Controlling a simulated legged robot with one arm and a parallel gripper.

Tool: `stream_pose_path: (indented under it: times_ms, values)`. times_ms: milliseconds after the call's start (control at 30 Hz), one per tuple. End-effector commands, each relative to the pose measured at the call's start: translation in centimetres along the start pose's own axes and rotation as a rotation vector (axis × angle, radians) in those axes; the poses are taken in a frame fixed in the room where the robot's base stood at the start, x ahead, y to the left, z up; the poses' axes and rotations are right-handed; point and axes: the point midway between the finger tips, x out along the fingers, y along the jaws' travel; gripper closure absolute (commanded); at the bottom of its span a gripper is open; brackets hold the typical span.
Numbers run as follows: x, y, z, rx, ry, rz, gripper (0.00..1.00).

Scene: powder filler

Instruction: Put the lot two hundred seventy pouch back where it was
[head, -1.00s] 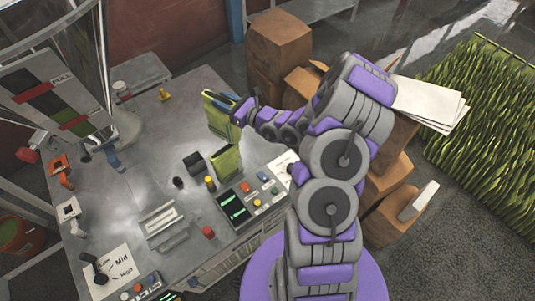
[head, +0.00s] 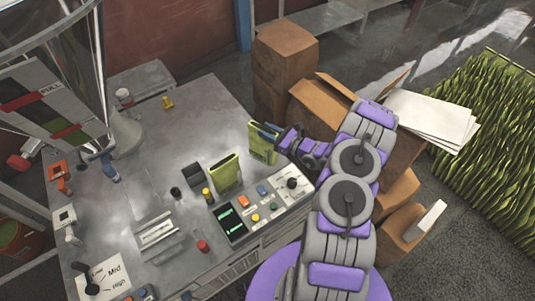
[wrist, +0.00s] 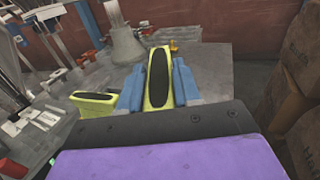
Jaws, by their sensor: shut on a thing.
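My gripper (head: 269,133) is shut on a yellow-green pouch (head: 257,146) near the right edge of the metal table. In the wrist view, the blue fingers clasp this held pouch (wrist: 158,76) from both sides, and a dark oval patch shows on its top. I cannot tell whether its bottom touches the table. A second yellow-green pouch (head: 226,173) stands upright on the table to the left of the held one. It also shows left of my fingers in the wrist view (wrist: 92,104). No lot number is readable on either pouch.
The table (head: 200,110) is clear behind the pouches. A black block (head: 193,174), a yellow-topped post (head: 208,195) and a button panel (head: 262,203) lie near the standing pouch. A hopper (head: 125,135) stands at the left. Cardboard boxes (head: 285,62) stand beyond the right edge.

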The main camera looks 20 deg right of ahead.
Motion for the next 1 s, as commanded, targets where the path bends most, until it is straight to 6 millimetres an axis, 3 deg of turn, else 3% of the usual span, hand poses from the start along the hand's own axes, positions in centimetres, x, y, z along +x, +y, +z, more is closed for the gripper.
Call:
stream_pose_path:
  times_ms: [133,600,933,967,1000]
  values:
    - [-0.1,-0.1,-2.9,0.000,-0.001,0.001,1.00]
    - [0.0,0.0,-8.0,0.000,-0.002,0.001,1.00]
    - [0.1,0.0,-8.2,0.000,-0.003,0.001,1.00]
    - [0.1,0.0,-8.2,0.000,-0.003,0.000,0.65]
    - [0.1,0.0,-8.1,-0.001,-0.003,0.000,0.62]
